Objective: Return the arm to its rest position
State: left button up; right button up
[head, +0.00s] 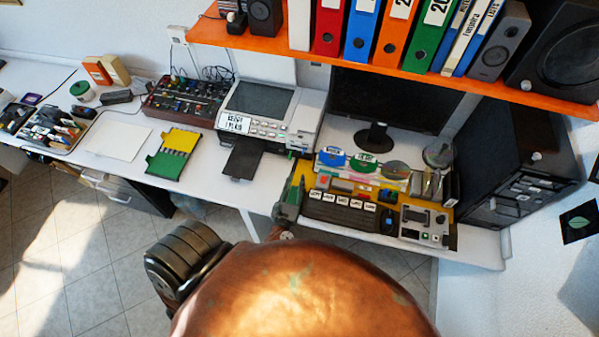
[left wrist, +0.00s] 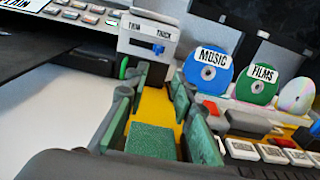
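My left gripper (head: 293,187) hangs over the left end of the yellow mat, just left of the black keyboard. In the left wrist view its green fingers (left wrist: 158,85) stand apart, with only yellow mat and a green pad seen between them. A blue disc marked MUSIC (left wrist: 208,70), a green disc marked FILMS (left wrist: 256,85) and a silver disc (left wrist: 297,96) stand upright in a row to the right of the fingers. In the head view the blue disc (head: 332,157), green disc (head: 364,163) and silver disc (head: 396,170) stand behind the keyboard. My right gripper is out of view.
A printer (head: 265,108) stands left of the monitor (head: 395,105). A white box labelled THIN and THICK (left wrist: 148,38) is just beyond the fingers. The keyboard (head: 342,212) and a grey device (head: 425,226) lie to the right. An orange shelf (head: 400,72) with binders hangs above.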

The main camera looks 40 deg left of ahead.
pick_arm(q)
jog(key=d+r+m+g+h, duration=0.35)
jog(key=d+m+h, duration=0.95)
jog(key=m, duration=1.2)
jog(key=s+a+m+g+y, duration=0.3)
jog(key=s+a+m+g, duration=0.2)
jog(key=s+m, duration=0.4)
jog(key=s+a+m+g+y, duration=0.45)
jog(key=s+m, duration=0.25)
jog(key=s, duration=0.5)
notch_tip(320, 180, down, 32)
jog(key=s+g+h+b, duration=0.1)
jog(key=s, duration=0.2)
jog(key=s+f+m+g, duration=0.1)
jog(key=s+f, duration=1.6)
jog(key=s, duration=0.1)
jog(key=shift+s+d+g+b, duration=0.15)
jog(key=shift+g+b, duration=0.15)
jog(key=shift+b, duration=0.1)
